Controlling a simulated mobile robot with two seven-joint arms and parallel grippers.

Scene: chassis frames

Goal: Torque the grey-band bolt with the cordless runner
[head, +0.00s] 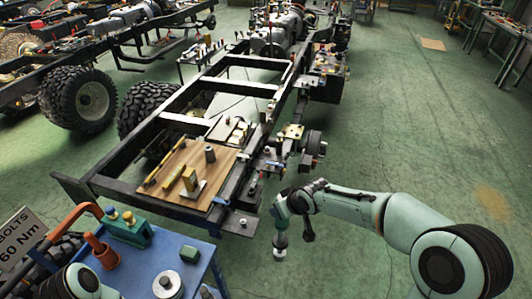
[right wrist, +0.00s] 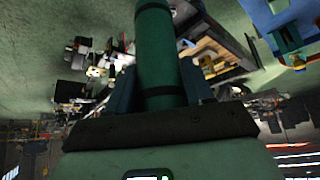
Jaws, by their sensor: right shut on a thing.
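My right gripper (head: 288,201) is shut on the cordless runner (head: 281,240), a dark green tool pointing down with a pale metal tip. The runner's green cylinder (right wrist: 161,60) also shows between the fingers in the right wrist view. The runner hangs apart from the chassis frame (head: 107,188), to the right of its near corner. Small bolt-like pieces show on the frame's right side, one on the near corner plate (head: 243,222). I cannot tell which carries a grey band. My left gripper is out of view; only part of that arm shows at the bottom left.
A wooden board (head: 222,163) with tools and blocks lies on the frame. A blue table (head: 200,262) at the front left holds a green fixture (head: 128,232) and a small green block (head: 190,254). A sign (head: 20,240) reads 60 Nm.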

